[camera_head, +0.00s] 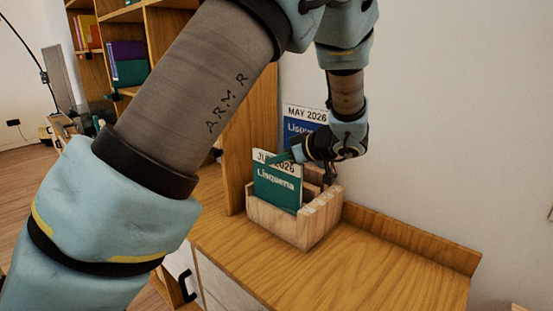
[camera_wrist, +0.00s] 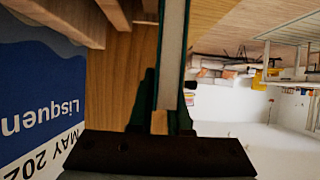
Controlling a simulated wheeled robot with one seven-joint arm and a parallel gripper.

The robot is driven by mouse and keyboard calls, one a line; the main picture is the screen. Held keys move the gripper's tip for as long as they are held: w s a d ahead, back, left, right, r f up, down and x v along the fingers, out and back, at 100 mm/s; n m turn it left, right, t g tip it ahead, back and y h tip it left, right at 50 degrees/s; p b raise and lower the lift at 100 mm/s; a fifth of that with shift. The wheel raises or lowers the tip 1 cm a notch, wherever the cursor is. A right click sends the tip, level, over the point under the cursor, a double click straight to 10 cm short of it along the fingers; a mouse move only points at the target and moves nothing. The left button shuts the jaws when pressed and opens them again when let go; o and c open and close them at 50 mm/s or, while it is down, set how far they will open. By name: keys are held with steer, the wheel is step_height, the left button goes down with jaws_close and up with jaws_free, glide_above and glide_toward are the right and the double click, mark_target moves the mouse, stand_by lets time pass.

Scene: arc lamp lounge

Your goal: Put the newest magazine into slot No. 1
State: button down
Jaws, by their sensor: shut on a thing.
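A green magazine (camera_head: 276,188) marked "Lisquena", its month partly hidden ("JU… 2026"), stands nearly upright at the front of a wooden slotted rack (camera_head: 276,224). Its lower edge is hidden behind the rack's front wall, so I cannot tell whether it touches the bottom. My gripper (camera_head: 291,157) is shut on its upper right edge. In the wrist view the magazine (camera_wrist: 174,55) shows edge-on between my fingers (camera_wrist: 162,115). A blue magazine (camera_head: 293,128) marked "MAY 2026" stands farther back; it also shows in the wrist view (camera_wrist: 40,95). No slot numbers are readable.
The rack stands on a wooden cabinet top (camera_head: 350,262) with a low back ledge (camera_head: 415,238) along the white wall. A tall bookshelf (camera_head: 165,45) with books is at the left. The cabinet top right of the rack is clear.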

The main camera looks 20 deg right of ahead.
steer(key=shift+f+b, duration=0.15)
steer(key=shift+b, duration=0.15)
steer(key=c, duration=0.9)
jaws_free()
steer(key=shift+o, duration=0.2)
steer(key=shift+r+p, duration=0.35)
steer(key=shift+p, duration=0.2)
steer(key=b+v, duration=0.3)
steer(key=v, duration=0.9)
steer(key=shift+f+b, duration=0.2)
steer(key=shift+b, duration=0.2)
steer(key=shift+s, duration=0.1)
